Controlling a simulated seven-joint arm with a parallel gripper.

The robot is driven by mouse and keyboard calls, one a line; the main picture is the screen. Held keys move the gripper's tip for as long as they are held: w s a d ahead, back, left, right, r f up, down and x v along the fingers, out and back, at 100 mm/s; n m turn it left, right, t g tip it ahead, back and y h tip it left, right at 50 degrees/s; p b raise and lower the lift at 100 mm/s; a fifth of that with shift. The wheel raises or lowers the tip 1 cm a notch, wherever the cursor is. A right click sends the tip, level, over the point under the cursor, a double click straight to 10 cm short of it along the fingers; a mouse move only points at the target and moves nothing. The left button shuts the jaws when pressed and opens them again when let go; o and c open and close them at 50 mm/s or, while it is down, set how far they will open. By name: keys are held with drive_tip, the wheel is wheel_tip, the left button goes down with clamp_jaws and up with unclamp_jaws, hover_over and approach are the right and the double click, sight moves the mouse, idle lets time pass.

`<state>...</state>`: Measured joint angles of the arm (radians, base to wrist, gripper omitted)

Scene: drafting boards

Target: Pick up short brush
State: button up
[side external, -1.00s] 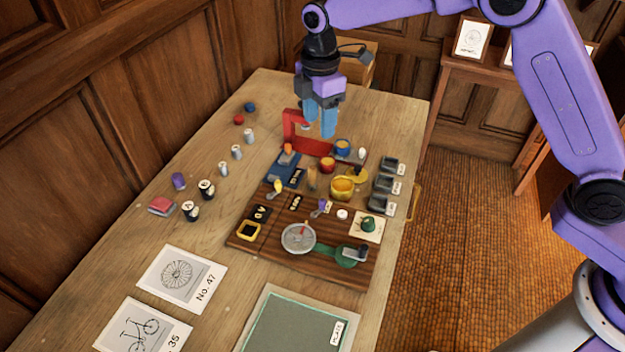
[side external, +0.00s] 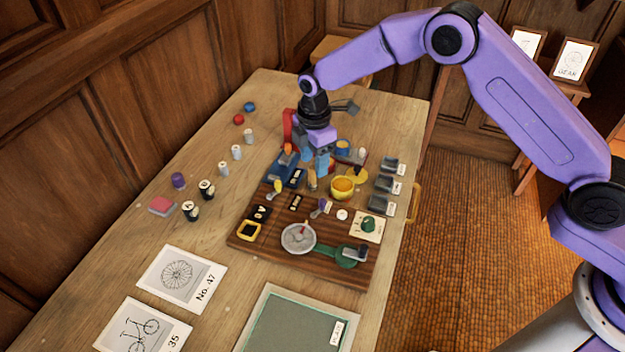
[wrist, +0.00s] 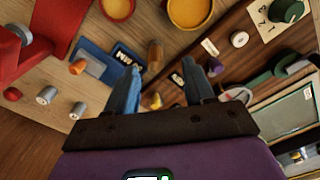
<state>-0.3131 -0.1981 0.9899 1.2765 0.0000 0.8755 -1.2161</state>
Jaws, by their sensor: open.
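A short, tan-brown upright piece (side external: 311,181), which looks like the short brush, stands by the blue block near the top edge of the dark wooden board. In the wrist view it (wrist: 154,54) lies just beyond the fingertips, nearer the left finger. Its bristles cannot be made out. My gripper (side external: 316,169) points down close above and behind it, with its blue fingers apart and nothing between them. Both fingertips (wrist: 165,74) show in the wrist view.
The blue block (side external: 280,171) and red stand (side external: 288,125) are close to my gripper. A yellow pot (side external: 342,188) stands right of the brown piece, with dark trays (side external: 383,185) beyond. A round grey dish (side external: 298,238) is lower on the board.

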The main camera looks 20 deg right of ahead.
sight(312, 167)
drive_tip(key=shift+w+f, duration=0.2)
drive_tip(key=shift+f, duration=1.25)
drive_tip(key=shift+w+f, duration=0.15)
drive_tip(key=shift+f, duration=1.25)
clamp_jaws()
